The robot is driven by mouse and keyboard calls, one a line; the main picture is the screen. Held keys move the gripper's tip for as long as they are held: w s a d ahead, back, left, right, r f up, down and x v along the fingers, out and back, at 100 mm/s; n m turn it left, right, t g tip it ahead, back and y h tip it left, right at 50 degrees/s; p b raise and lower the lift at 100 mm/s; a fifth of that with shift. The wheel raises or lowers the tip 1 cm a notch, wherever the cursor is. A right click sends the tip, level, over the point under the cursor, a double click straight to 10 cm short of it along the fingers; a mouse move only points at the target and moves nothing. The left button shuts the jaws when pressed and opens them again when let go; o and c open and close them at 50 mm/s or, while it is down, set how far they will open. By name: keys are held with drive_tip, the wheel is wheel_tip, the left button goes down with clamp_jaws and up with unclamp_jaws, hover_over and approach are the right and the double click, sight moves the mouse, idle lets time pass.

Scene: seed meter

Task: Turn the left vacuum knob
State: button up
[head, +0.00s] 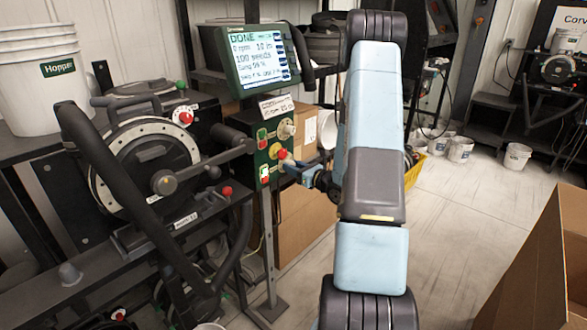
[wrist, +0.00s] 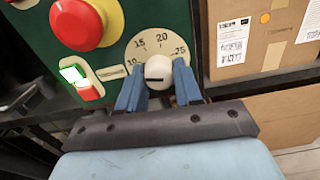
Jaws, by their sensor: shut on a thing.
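A white round knob (wrist: 158,70) with a dark mark sits on a pale dial (wrist: 150,45) numbered about 10 to 25, in the wrist view. My gripper (wrist: 158,80) is shut on this knob, with one blue finger on each side. In the head view my gripper (head: 292,167) is at the lower front of the green control box (head: 250,128); the held knob is mostly hidden there. Another pale knob (head: 287,129) is higher on the same box, clear of the gripper.
A red button (wrist: 82,22) is close to the upper left of the held knob, with a green-and-red switch (wrist: 82,82) below it. A lit screen (head: 258,57) reading DONE stands above the box. The seed meter (head: 150,155) is at left. Cardboard boxes (wrist: 260,40) stand behind.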

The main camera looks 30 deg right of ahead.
drive_tip(key=o, duration=1)
drive_tip(key=shift+o, duration=0.2)
drive_tip(key=v, duration=1.3)
drive_tip(key=shift+s, duration=0.35)
drive_tip(key=shift+d, duration=0.1)
